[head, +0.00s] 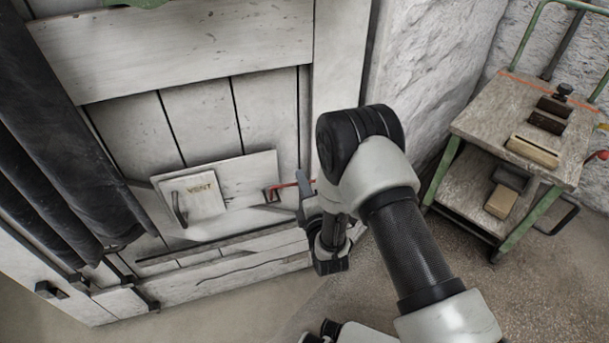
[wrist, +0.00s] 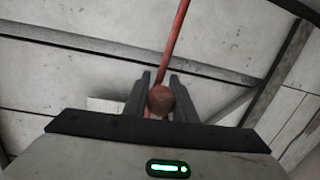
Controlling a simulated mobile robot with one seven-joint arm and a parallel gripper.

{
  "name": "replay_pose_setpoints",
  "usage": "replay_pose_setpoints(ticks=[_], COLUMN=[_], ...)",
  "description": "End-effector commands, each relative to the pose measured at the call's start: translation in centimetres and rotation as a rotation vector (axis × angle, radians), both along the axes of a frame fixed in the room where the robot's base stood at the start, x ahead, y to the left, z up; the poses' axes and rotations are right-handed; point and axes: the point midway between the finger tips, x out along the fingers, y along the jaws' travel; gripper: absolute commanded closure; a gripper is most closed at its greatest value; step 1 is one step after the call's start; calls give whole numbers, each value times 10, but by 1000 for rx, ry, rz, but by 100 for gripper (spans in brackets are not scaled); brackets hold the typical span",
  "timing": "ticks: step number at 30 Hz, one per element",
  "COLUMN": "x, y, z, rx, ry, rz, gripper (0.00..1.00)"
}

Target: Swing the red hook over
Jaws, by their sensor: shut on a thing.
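The red hook (head: 288,187) is a thin red bar on the white plank door, at the right end of a small pale panel. In the wrist view its red rod (wrist: 180,35) runs down from the top edge to a round, rusty-red knob (wrist: 161,99). My gripper (head: 304,187) is at the hook's right end in the head view. In the wrist view its two dark fingers (wrist: 159,88) stand on either side of the knob and are shut on it. The fingers' far side and part of the grip are hidden.
A dark curtain (head: 50,130) hangs at the left. A green-framed cart (head: 490,125) with blocks stands at the right.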

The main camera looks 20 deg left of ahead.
Motion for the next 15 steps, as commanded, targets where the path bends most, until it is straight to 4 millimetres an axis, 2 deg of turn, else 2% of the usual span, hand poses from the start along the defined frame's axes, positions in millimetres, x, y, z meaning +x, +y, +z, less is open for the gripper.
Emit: replay_pose_setpoints(ticks=[6, 15], x=[1, 2], y=[-2, -3], z=[-11, -15], rx=[-44, -58], ry=[-36, -44], rz=[-4, -6], gripper=[100, 100])
